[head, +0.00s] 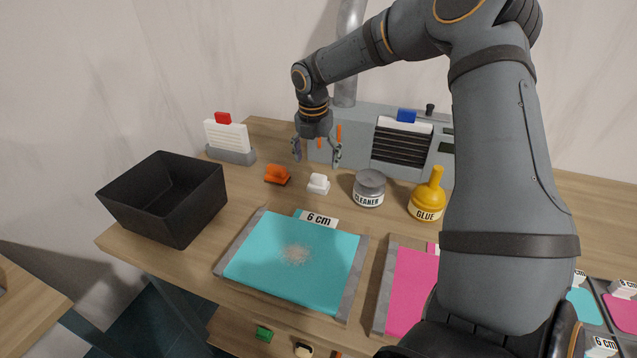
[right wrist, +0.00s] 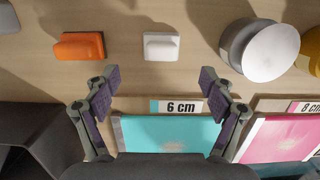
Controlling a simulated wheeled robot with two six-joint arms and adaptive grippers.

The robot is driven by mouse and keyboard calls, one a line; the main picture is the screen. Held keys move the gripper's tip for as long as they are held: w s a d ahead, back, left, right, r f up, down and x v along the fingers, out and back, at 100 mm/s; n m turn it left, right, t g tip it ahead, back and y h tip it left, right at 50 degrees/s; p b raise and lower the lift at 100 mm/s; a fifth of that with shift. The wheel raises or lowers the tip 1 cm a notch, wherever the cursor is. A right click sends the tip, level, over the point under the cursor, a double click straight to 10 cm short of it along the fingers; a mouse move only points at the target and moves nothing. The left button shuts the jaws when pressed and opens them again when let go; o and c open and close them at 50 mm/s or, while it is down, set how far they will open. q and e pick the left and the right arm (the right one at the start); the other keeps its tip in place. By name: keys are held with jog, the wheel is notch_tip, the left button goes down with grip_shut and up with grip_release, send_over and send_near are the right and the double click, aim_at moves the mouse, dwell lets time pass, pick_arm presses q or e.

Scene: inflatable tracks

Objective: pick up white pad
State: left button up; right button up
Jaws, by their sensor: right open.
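The white pad (head: 318,184) is a small white block with a raised grip, on the wooden table between an orange pad (head: 277,175) and the grey cleaner tin (head: 369,188). In the right wrist view the white pad (right wrist: 161,46) lies ahead of the fingertips, roughly centred between them. My right gripper (head: 317,153) is open and empty, pointing down above the table behind the white pad. Its two fingers also show in the right wrist view (right wrist: 158,88), apart from the pad. My left gripper is not in view.
A cyan mat (head: 335,270) with a pale dusty patch lies in front, marked 6 cm, beside a pink mat (head: 407,290). A black bin (head: 165,198) stands at left. A yellow glue bottle (head: 427,195) stands right of the tin. A grey machine (head: 360,122) stands behind.

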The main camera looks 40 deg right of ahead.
aim_at(318, 176)
jog(key=f, duration=0.3)
jog(key=shift+w+d+f, duration=0.15)
jog(key=shift+d+f, duration=0.1)
jog(key=shift+f, duration=0.15)
jog(key=f, duration=0.3)
jog(key=shift+d+f, duration=0.3)
jog(key=shift+f, duration=0.1)
jog(key=shift+w+f, duration=0.1)
jog(key=shift+f, duration=0.1)
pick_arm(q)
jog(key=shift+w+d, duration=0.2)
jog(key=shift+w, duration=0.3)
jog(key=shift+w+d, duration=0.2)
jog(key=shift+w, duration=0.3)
pick_arm(e)
jog(key=shift+r, duration=0.1)
jog(key=shift+c, duration=1.2)
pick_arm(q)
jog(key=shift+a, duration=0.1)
pick_arm(e)
jog(key=c, duration=1)
